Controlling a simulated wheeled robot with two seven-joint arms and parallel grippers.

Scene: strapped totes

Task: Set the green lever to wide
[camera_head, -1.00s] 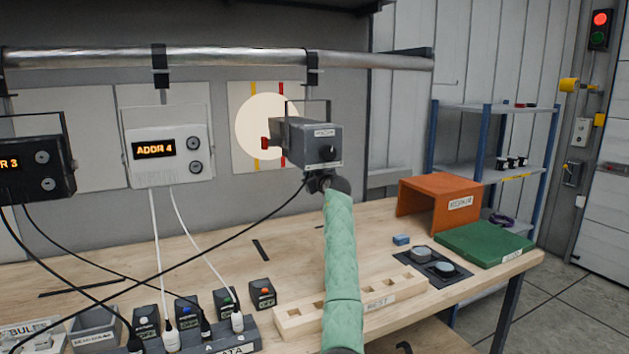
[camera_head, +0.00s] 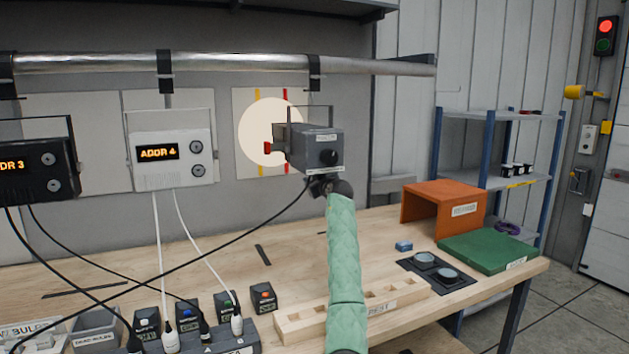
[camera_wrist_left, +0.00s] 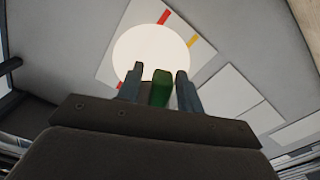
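The lever's setting cannot be read. My right gripper is not in view.
A white unit reading ADDR 4 (camera_head: 172,158) and a black unit (camera_head: 38,170) hang to the left. A black cable crosses to the fixture. The bench holds a wooden rest block (camera_head: 300,322), an orange hood (camera_head: 443,205) and a green mat (camera_head: 487,252).

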